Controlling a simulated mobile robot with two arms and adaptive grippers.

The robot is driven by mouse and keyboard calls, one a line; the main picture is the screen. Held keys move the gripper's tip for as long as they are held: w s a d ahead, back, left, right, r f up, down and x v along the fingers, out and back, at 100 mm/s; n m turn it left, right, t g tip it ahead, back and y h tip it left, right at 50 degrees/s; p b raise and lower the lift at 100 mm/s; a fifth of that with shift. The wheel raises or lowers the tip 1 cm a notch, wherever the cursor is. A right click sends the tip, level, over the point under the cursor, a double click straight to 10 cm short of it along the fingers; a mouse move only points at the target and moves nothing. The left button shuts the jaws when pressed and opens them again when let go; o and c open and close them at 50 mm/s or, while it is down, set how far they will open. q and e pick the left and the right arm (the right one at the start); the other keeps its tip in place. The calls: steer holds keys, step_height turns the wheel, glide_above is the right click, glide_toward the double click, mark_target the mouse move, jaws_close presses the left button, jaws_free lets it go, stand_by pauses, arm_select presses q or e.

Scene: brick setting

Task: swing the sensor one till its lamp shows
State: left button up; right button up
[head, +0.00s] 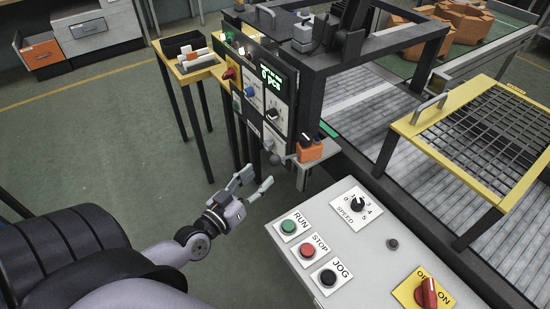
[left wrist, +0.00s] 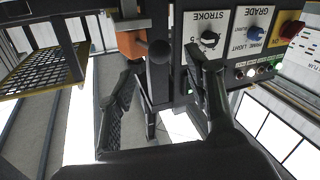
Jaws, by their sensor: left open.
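The tall control panel (head: 265,90) has a green "0 PCS" display and several knobs. In the left wrist view its knobs include a dark one marked STROKE (left wrist: 209,38) and a blue one (left wrist: 254,33). An orange box (head: 311,151) sits low beside the panel; it also shows in the left wrist view (left wrist: 130,45). A ball-ended lever (head: 275,159) is beside it, its dark ball (left wrist: 159,51) between my finger lines. My left gripper (head: 258,180) is open, empty and just short of the lever. Which part is the sensor is unclear. My right gripper is out of view.
A grey console (head: 375,255) with RUN, STOP, JOG, a speed dial and a red switch stands at the front right. A yellow-framed mesh guard (head: 470,140) stands over the conveyor (head: 350,105). A small yellow-topped stand (head: 195,72) is left of the panel.

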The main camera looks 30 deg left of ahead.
mark_target(275, 161)
arm_select(q)
steer(key=w, duration=0.8)
steer(key=shift+w+d+p, duration=0.25)
steer(key=shift+p, duration=0.1)
steer(key=shift+c, duration=0.4)
